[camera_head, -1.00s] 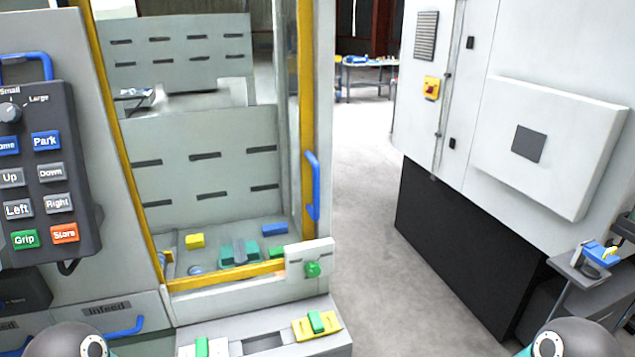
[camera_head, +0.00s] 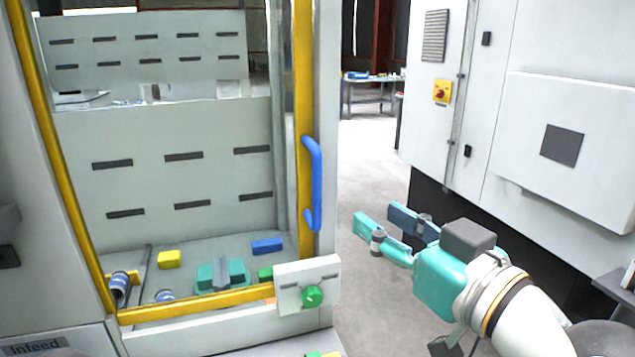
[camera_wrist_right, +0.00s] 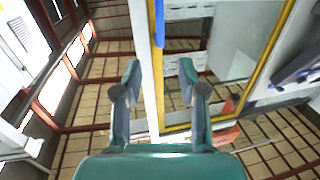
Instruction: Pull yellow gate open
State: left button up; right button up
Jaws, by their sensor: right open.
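The yellow gate is a yellow-edged clear panel (camera_head: 305,95) on the front of the grey cabinet. It appears closed across the opening. A blue vertical bar handle (camera_head: 316,185) stands on its right edge. My right gripper (camera_head: 378,217) is open and empty, to the right of the handle and slightly lower, apart from it. In the right wrist view, the open fingers (camera_wrist_right: 160,68) point toward the blue handle (camera_wrist_right: 158,22), which shows at the top between them. The yellow frame (camera_wrist_right: 262,60) shows at the right there. My left gripper is out of view.
A panel with a green knob (camera_head: 312,296) sits below the handle. Behind the gate lie a yellow block (camera_head: 169,260), a blue block (camera_head: 268,246) and a teal fixture (camera_head: 220,275). A white machine cabinet (camera_head: 540,60) stands at the right, with open floor between.

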aim_at(319, 177)
jog(key=x, duration=1.6)
jog(key=shift+w+a, duration=0.1)
jog(key=shift+w, duration=0.1)
grip_shut()
